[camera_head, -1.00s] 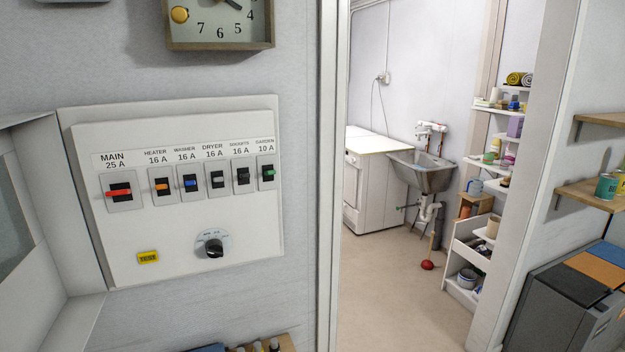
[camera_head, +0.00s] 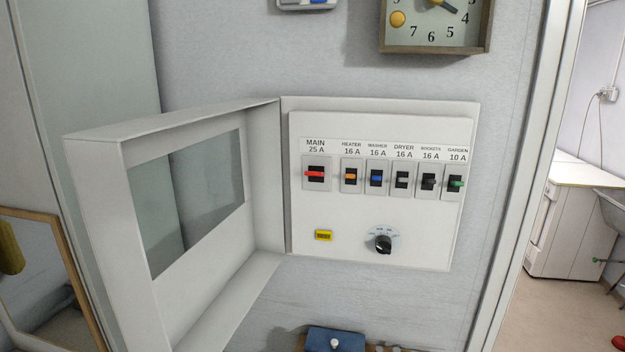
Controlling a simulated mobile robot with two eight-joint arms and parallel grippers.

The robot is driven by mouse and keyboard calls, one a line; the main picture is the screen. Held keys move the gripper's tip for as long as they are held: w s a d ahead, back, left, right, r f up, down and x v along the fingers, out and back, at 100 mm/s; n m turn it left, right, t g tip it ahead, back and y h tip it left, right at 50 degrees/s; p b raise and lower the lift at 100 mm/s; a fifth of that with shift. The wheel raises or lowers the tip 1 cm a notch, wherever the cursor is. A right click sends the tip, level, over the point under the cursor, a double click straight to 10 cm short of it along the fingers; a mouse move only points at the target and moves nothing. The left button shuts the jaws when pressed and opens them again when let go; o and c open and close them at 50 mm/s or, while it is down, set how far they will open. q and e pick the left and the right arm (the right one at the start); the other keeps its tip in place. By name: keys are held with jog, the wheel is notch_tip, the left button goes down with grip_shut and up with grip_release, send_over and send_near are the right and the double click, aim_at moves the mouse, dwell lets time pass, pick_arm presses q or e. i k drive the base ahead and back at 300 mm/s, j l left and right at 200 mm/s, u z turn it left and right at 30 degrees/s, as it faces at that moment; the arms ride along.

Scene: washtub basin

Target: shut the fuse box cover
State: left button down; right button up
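The fuse box (camera_head: 400,220) is on the grey wall, right of the middle in the head view. Its face shows a row of labelled switches with coloured levers, a yellow label and a black knob. The fuse box cover (camera_head: 262,195) is a pale frame with a window, hinged at the box's left edge. It stands wide open, swung out to the left and toward me. Neither of my grippers is in view.
A wooden clock (camera_head: 436,38) hangs above the box. A blue item (camera_head: 335,340) sits below it at the bottom edge. A wood-framed panel (camera_head: 40,265) is at the far left. A door frame (camera_head: 535,150) is on the right, with a white appliance (camera_head: 575,220) beyond.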

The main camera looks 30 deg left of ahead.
aim_at(198, 302)
jog(key=u, duration=1.05)
jog(key=k, duration=0.05)
